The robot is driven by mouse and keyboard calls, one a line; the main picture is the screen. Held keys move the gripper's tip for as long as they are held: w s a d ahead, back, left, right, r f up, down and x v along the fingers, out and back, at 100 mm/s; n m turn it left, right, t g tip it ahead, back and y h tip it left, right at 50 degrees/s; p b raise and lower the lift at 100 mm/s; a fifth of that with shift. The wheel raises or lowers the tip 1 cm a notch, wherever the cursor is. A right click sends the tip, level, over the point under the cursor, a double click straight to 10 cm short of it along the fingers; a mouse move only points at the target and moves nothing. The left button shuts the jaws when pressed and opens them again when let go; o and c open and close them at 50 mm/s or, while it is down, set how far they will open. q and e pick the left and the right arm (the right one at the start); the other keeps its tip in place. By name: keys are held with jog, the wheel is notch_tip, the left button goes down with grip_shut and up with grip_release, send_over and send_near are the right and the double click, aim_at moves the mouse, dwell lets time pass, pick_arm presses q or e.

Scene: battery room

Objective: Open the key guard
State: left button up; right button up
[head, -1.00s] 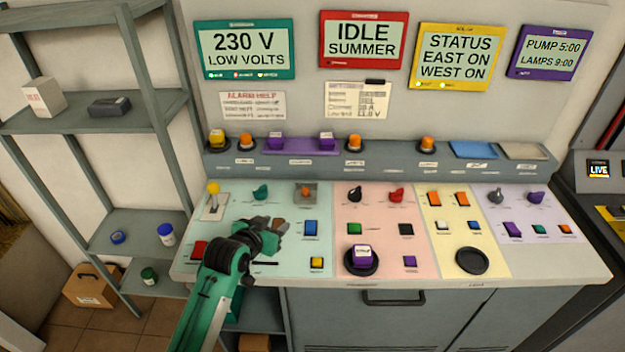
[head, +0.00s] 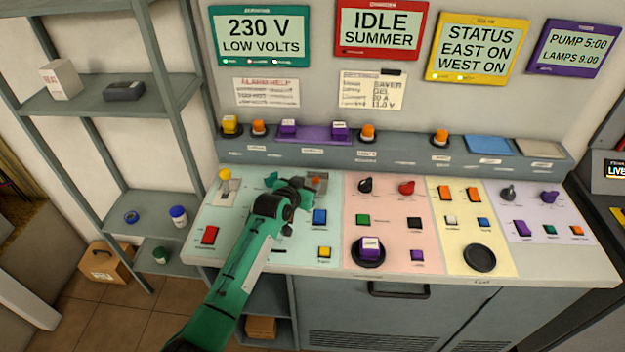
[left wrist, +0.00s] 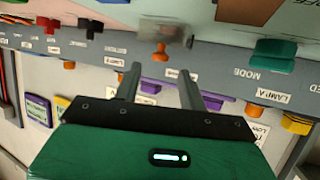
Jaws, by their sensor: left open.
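The key guard (head: 319,178) is a small clear, greyish cover over an orange key switch at the back of the pale green panel section. In the left wrist view the guard (left wrist: 177,38) shows as a see-through box with the orange key (left wrist: 161,50) at it. My left gripper (head: 305,187) is at the near left side of the guard and partly hides it in the head view. In the left wrist view its two fingers (left wrist: 161,76) are spread and empty, pointing toward the guard. I cannot tell whether they touch it. My right gripper is not in view.
A teal mode knob (left wrist: 273,54) is close by on the panel. A yellow-topped lever (head: 225,176), a blue button (head: 320,217) and a red button (head: 209,235) are around my arm. The raised ledge (head: 400,155) with lamps runs behind. Shelves (head: 112,100) stand at left.

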aim_at(315, 179)
pick_arm(q)
jog(key=shift+x, duration=1)
jog(key=shift+w+d+f, duration=0.25)
jog(key=shift+w+d, duration=0.05)
jog(key=shift+w, duration=0.25)
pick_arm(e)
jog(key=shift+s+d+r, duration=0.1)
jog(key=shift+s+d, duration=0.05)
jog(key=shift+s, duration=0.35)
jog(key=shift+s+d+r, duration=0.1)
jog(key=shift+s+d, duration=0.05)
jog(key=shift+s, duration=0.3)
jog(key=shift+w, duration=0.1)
pick_arm(q)
jog(key=shift+c, duration=0.9)
grip_shut()
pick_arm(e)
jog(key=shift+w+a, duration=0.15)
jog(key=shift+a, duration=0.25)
